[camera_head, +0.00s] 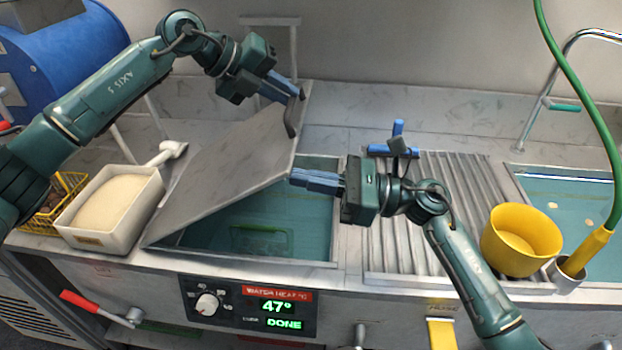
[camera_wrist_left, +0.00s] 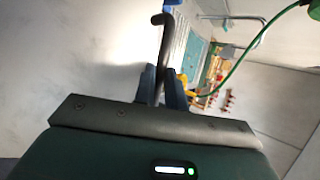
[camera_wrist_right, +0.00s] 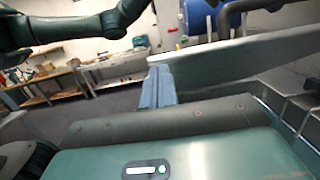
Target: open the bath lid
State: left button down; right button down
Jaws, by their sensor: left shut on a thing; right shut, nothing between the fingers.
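The bath lid (camera_head: 232,163) is a grey metal plate, tilted up over the bath with its right side raised and its lower left edge by the bath rim. The bath (camera_head: 305,215) under it holds teal water and a green basket (camera_head: 262,240). My left gripper (camera_head: 292,97) is shut on the lid's dark handle (camera_head: 291,122); the handle also shows between the fingers in the left wrist view (camera_wrist_left: 160,62). My right gripper (camera_head: 296,178) is shut and empty, just right of the lid over the bath. In the right wrist view its closed fingers (camera_wrist_right: 158,88) are near a grey edge.
A white bin of pale grain (camera_head: 150,215) with a scoop stands left of the lid. A ribbed drainboard (camera_head: 395,250), a yellow bucket (camera_head: 520,238) and a second basin (camera_head: 575,195) lie to the right. A green hose (camera_head: 570,80) hangs at right. The panel (camera_head: 245,304) reads 47° and DONE.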

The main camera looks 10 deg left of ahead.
pick_arm(q)
jog(key=shift+s, duration=0.2)
jog(key=shift+d+f, duration=0.1)
jog(key=shift+f, duration=0.15)
jog(key=c, duration=1.5)
grip_release()
jog(key=shift+o, duration=0.2)
jog(key=shift+w, duration=0.1)
pick_arm(e)
jog(key=r, duration=0.1)
jog(key=a+r, duration=0.1)
jog(key=r, duration=0.1)
jog(key=shift+s+a, duration=0.1)
jog(key=shift+a, duration=0.1)
pick_arm(q)
jog(key=shift+a, duration=0.2)
pick_arm(e)
jog(key=shift+f, duration=0.1)
